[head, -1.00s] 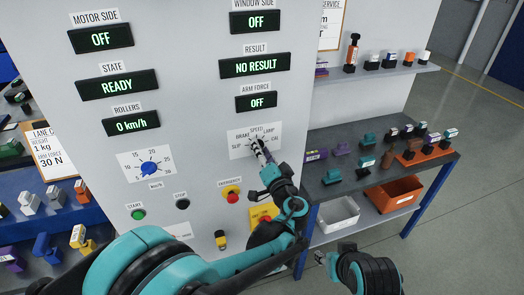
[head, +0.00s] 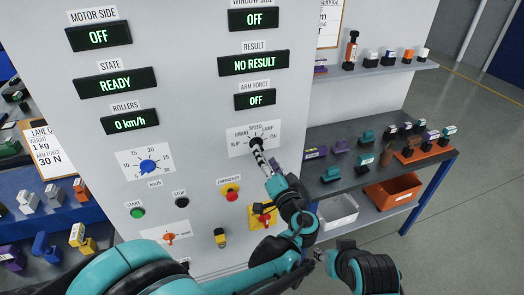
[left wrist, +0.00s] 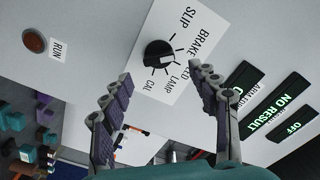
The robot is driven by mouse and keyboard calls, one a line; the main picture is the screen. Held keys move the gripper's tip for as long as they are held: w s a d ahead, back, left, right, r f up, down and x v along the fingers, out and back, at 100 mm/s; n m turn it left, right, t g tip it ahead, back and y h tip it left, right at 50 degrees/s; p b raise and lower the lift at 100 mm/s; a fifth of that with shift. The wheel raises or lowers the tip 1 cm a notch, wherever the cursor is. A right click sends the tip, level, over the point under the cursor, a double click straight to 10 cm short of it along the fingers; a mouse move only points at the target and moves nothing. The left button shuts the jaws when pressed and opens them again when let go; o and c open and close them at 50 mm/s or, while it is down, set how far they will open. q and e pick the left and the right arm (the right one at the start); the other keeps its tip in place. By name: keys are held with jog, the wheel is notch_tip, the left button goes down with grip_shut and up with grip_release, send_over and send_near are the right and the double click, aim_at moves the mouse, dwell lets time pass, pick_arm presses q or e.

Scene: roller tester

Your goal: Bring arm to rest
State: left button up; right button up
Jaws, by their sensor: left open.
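My left arm reaches up from the bottom of the head view to the grey control panel (head: 205,120). Its gripper (head: 261,157) is just below the black mode knob (head: 257,142), on a white plate marked SLIP, BRAKE, SPEED, LAMP and CAL. In the left wrist view the gripper (left wrist: 160,77) is open and empty, its two fingers spread wide. The knob (left wrist: 158,54) shows beyond and between the fingertips, apart from both.
The panel has a blue dial (head: 148,166), a green start button (head: 138,212) and a red emergency button (head: 232,194). Right of it a dark table (head: 345,187) carries several small coloured parts. An orange bin (head: 393,193) stands beneath. Open floor (head: 460,240) lies at the right.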

pick_arm(q)
jog(key=shift+v, duration=1.1)
jog(key=s+a+f+n+g, duration=0.2)
jog(key=s+a+g, duration=0.1)
jog(key=a, duration=0.5)
jog(key=s+a+f+n+g, duration=0.1)
jog(key=s+a+f+g, duration=0.2)
jog(key=a, duration=0.6)
jog(key=s+a+f+n+g+h, duration=0.1)
jog(key=s+f+g+h, duration=0.1)
jog(key=s, duration=0.6)
jog(key=s+a+f+n+g+h, duration=0.2)
jog(key=s+f+h, duration=0.1)
jog(key=s, duration=0.4)
jog(key=shift+s+a+f+h, duration=0.25)
jog(key=shift+s+f+h, duration=0.1)
jog(key=shift+f, duration=0.1)
jog(key=shift+a, duration=0.1)
